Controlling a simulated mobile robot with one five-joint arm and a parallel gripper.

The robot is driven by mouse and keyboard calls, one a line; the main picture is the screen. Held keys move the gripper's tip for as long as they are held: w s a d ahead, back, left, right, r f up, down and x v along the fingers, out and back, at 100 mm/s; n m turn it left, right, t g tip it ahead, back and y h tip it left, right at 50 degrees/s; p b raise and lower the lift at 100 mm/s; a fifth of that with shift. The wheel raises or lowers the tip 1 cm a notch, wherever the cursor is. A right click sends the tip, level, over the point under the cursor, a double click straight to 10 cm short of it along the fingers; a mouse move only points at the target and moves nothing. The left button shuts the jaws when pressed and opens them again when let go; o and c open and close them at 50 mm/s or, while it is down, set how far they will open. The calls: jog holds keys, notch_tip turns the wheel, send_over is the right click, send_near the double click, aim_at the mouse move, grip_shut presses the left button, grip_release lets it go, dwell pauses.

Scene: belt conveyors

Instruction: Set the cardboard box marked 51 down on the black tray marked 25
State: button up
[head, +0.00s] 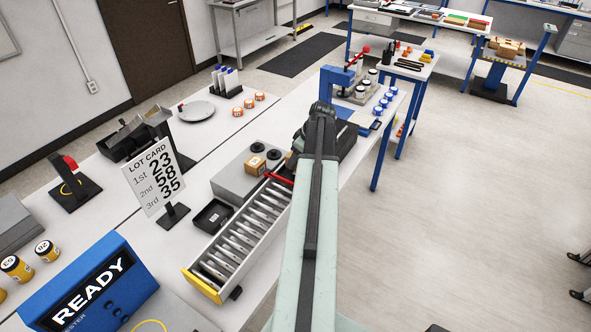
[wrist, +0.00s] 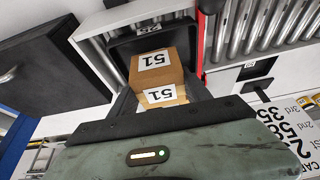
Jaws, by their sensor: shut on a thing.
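The cardboard box marked 51 (wrist: 160,82) is between the fingers of my gripper (wrist: 158,92) in the wrist view, with 51 labels on two faces. My gripper is shut on it. The black tray marked 25 (wrist: 124,47) lies just beyond the box in the wrist view, and its label shows upside down at the far rim. The box covers part of the tray; I cannot tell whether they touch.
A roller conveyor (head: 240,246) with a red bar (head: 279,178) runs beside the tray. A smaller black tray (head: 212,216) and a lot card (head: 157,178) stand left of it. A small cardboard box (head: 256,167), its mark unreadable, shows by a grey block (head: 232,180).

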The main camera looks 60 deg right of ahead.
notch_tip(320, 180, down, 4)
jog(key=b, duration=0.2)
jog(key=shift+r+b, duration=0.2)
jog(key=shift+b, duration=0.15)
jog(key=shift+r, duration=0.2)
jog(key=o, duration=1.6)
jog(key=p+v, duration=1.1)
jog(key=v, duration=0.1)
